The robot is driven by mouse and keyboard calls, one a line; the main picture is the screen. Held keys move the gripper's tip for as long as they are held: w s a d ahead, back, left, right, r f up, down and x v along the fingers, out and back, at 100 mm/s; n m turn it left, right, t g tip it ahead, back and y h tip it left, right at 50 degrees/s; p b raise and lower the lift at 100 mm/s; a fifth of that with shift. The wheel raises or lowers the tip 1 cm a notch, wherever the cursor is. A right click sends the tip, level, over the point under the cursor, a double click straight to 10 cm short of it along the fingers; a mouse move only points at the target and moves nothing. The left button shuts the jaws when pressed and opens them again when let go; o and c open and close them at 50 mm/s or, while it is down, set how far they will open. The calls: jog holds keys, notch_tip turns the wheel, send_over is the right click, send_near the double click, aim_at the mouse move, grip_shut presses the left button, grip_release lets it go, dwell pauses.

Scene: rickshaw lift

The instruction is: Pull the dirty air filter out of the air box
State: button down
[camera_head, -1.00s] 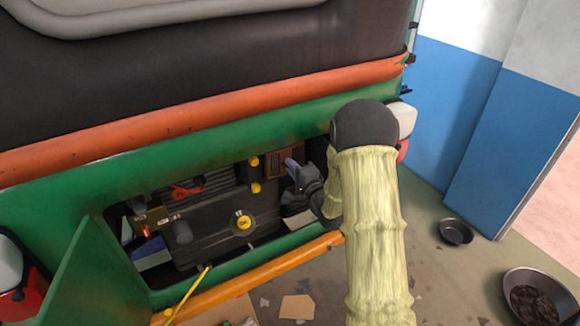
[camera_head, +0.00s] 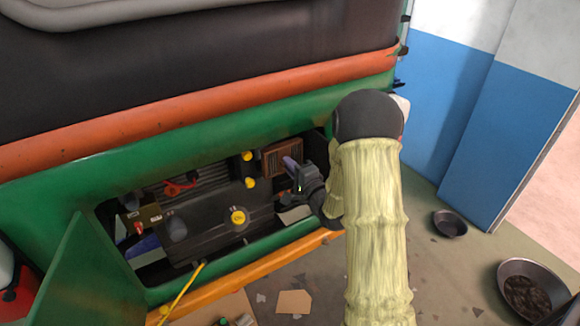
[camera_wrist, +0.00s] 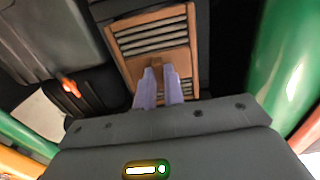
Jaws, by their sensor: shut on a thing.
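The dirty air filter (camera_wrist: 152,42) has an orange-brown frame with grey pleats. In the wrist view it sits upright at the dark air box (camera_wrist: 205,45), straight ahead of my gripper (camera_wrist: 160,88). My pale purple fingers are closed on a small brown tab at the filter's lower edge. In the head view the filter (camera_head: 281,157) shows as a brown ribbed block at the right of the open engine bay. My gripper (camera_head: 290,164) reaches it from the right and hides part of it. I cannot tell how deep the filter sits in the box.
The green bay door (camera_head: 75,265) hangs open at left. An orange bumper (camera_head: 240,270) runs below the opening. The green body panel (camera_wrist: 285,55) is close on the right in the wrist view. Dark pans (camera_head: 450,223) stand on the floor at right.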

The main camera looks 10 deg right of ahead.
jog(key=b+v, duration=0.1)
jog(key=v, duration=0.4)
dwell(0.3)
